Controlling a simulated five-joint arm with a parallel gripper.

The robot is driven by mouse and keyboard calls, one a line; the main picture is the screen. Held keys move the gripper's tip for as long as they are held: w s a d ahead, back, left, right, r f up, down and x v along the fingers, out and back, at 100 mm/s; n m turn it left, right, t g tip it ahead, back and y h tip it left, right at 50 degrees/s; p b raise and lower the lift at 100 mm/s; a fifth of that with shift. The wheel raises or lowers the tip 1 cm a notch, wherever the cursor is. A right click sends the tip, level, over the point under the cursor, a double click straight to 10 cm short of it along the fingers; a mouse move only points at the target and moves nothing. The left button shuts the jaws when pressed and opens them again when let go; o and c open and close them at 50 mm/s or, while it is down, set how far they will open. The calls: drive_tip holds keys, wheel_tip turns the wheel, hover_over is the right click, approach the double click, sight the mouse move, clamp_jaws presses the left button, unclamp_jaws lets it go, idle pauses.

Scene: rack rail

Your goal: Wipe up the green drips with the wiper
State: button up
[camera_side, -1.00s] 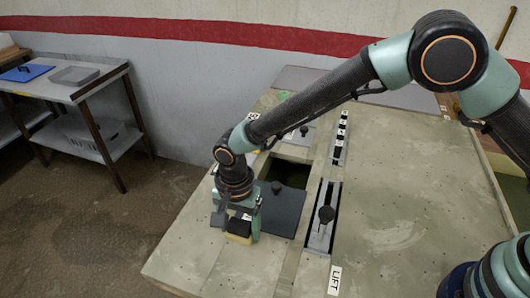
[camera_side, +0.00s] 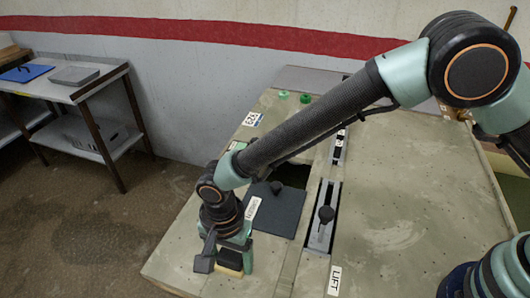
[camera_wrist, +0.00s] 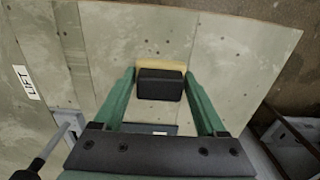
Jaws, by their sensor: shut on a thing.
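The wiper (camera_side: 231,268), a dark block with a yellow pad, is held between the fingers of my gripper (camera_side: 232,262), near the table's front left corner. In the wrist view, the wiper (camera_wrist: 160,87) sits between both green fingers of my gripper (camera_wrist: 160,92), its yellow edge at the far side. I cannot tell whether the pad touches the table. Two small green spots, seemingly the drips, show at the table's far end: a left one (camera_side: 283,94) and a right one (camera_side: 305,98). My gripper is well away from them.
The pale table (camera_side: 390,220) has a dark opening (camera_side: 292,174) with a dark plate (camera_side: 278,212) beside it. A metal slide with a black knob (camera_side: 325,214) stands right of the plate. A side bench (camera_side: 60,88) is at the far left.

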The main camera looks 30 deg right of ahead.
drive_tip(key=w+d, duration=0.5)
drive_tip(key=shift+d, duration=0.15)
wheel_tip(320, 180, up, 8)
idle(0.7)
drive_tip(key=w+d+r+n, duration=0.1)
drive_tip(key=d+r+n, duration=0.15)
drive_tip(key=d, duration=0.55)
drive_tip(key=w+d+r+n, duration=0.2)
drive_tip(key=d+r, duration=0.2)
drive_tip(key=d, duration=0.4)
drive_tip(key=s+d+r+n, duration=0.2)
drive_tip(key=s+d, duration=0.1)
drive_tip(key=d, duration=0.4)
drive_tip(key=s+d+r+n, duration=0.1)
drive_tip(key=s+d+n, duration=0.1)
drive_tip(key=d, duration=0.6)
drive_tip(key=shift+s+d+r, duration=0.15)
drive_tip(key=shift+s+r, duration=0.2)
drive_tip(key=shift+s, duration=0.2)
drive_tip(key=shift+n, duration=0.25)
